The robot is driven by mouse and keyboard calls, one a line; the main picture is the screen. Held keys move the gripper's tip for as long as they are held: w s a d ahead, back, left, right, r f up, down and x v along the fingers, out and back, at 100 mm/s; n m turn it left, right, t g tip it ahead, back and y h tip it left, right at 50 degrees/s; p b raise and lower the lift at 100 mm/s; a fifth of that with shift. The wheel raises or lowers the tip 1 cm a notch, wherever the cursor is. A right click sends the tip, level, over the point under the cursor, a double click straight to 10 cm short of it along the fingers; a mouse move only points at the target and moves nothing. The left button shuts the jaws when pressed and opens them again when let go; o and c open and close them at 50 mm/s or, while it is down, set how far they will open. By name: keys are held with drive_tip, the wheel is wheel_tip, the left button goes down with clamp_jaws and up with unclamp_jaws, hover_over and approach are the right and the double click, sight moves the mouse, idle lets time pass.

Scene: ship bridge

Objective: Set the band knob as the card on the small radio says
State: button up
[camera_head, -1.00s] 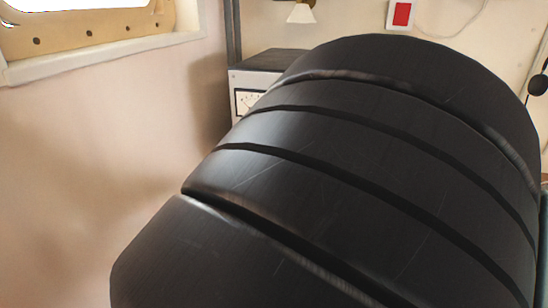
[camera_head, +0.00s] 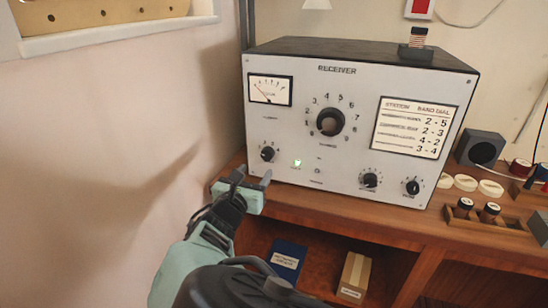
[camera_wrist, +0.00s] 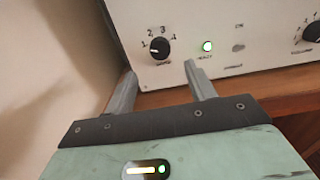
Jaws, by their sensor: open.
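The receiver (camera_head: 340,80) is a pale box with a dark top on the wooden counter. Its small lower-left knob (camera_head: 267,153) has numbers 1 to 4 around it in the wrist view (camera_wrist: 160,48); the label below is too blurred to read, and I cannot tell its setting surely. A larger numbered knob (camera_head: 330,122) is in the middle. A white card (camera_head: 415,127) at the right of the panel is headed with a station, band and dial list. My gripper (camera_head: 252,178) is open and empty, its fingertips below and in front of the small left knob, apart from it. I cannot identify a small radio.
Two more small knobs (camera_head: 370,180) are at the panel's lower right. A grey box (camera_head: 480,148), pale discs (camera_head: 466,183) and dark-topped pieces (camera_head: 489,212) stand to the right. A wall is close on the left. Below are a blue book (camera_head: 288,261) and a tan box (camera_head: 354,278).

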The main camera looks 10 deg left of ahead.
sight(266, 157)
drive_tip(key=w, duration=0.2)
drive_tip(key=w+b, duration=0.1)
drive_tip(key=w, duration=0.4)
drive_tip(key=shift+w+d+b, duration=0.35)
drive_tip(key=shift+w, duration=0.05)
drive_tip(key=c, duration=1)
